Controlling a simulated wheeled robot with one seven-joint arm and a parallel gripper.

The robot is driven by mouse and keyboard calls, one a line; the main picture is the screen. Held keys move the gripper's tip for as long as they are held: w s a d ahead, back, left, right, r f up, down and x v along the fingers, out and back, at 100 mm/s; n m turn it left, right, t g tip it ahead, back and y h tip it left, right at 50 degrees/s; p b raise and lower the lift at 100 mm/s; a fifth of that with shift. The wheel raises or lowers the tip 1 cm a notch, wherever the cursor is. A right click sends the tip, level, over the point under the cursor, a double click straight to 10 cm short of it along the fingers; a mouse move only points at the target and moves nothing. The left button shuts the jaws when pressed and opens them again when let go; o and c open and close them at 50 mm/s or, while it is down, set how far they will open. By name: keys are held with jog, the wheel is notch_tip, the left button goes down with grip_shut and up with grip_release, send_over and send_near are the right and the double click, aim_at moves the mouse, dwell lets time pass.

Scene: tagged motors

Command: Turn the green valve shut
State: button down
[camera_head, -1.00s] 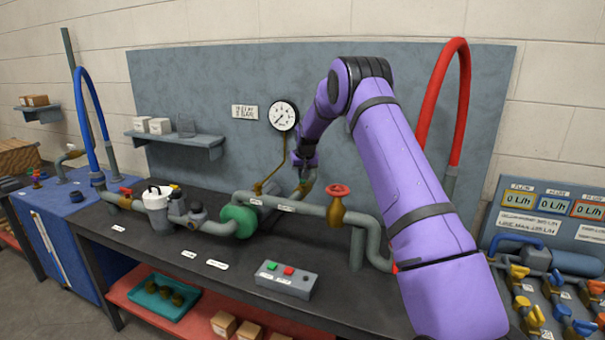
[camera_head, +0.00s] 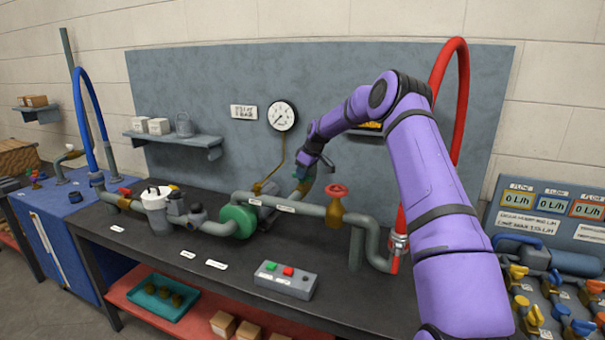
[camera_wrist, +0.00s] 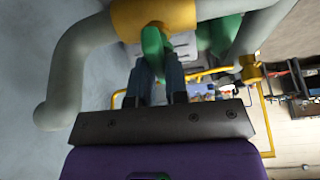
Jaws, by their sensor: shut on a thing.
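The green valve's lever handle (camera_wrist: 153,48) shows in the wrist view, attached to a brass valve body (camera_wrist: 155,15) on a grey pipe. My gripper (camera_wrist: 158,70) is shut on the green handle, with one dark finger on each side of it. In the head view my gripper (camera_head: 303,164) is at the pipe bend behind the bench piping, in front of the grey back panel. The handle is mostly hidden there by my gripper, so its exact angle is hard to tell.
A red handwheel (camera_head: 337,190) on a brass valve stands just right of my gripper. A pressure gauge (camera_head: 282,116) hangs on the panel above left. A green pump (camera_head: 238,221) and a button box (camera_head: 286,280) are on the bench. A red hose (camera_head: 440,110) rises behind my arm.

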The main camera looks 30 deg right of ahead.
jog(key=shift+s+f+n+g, duration=0.1)
jog(key=shift+f+n+g, duration=0.25)
jog(key=shift+n, duration=0.15)
jog(key=c, duration=1.1)
grip_release()
jog(key=shift+r, duration=0.1)
jog(key=shift+r, duration=0.1)
jog(key=shift+d+r, duration=0.1)
jog(key=shift+r, duration=0.2)
jog(key=v, duration=1)
jog(key=shift+s+d+f, duration=0.1)
